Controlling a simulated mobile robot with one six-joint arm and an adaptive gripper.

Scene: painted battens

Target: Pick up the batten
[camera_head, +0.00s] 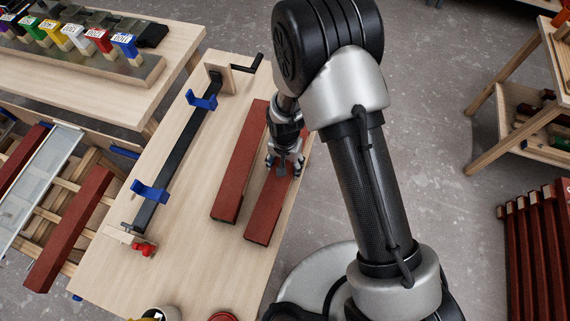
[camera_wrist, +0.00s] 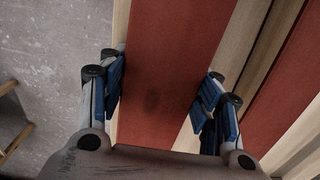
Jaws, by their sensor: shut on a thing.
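Two dark red battens lie side by side on the light wooden bench. My gripper (camera_head: 284,163) is over the right batten (camera_head: 268,206), and in the wrist view its blue-padded fingers (camera_wrist: 163,90) are on both sides of this batten (camera_wrist: 165,45). The gripper is shut on it. Part of the batten is hidden behind my gripper and arm in the head view. I cannot tell whether it is clear of the bench. The left batten (camera_head: 241,165) lies apart from it and shows at the right of the wrist view (camera_wrist: 290,85).
A long black clamp (camera_head: 176,148) with blue brackets lies along the left of the bench (camera_head: 195,245). More red battens lie on a rack (camera_head: 70,230) at far left and stand at right. A table (camera_head: 100,85) with colourful-handled tools is at upper left.

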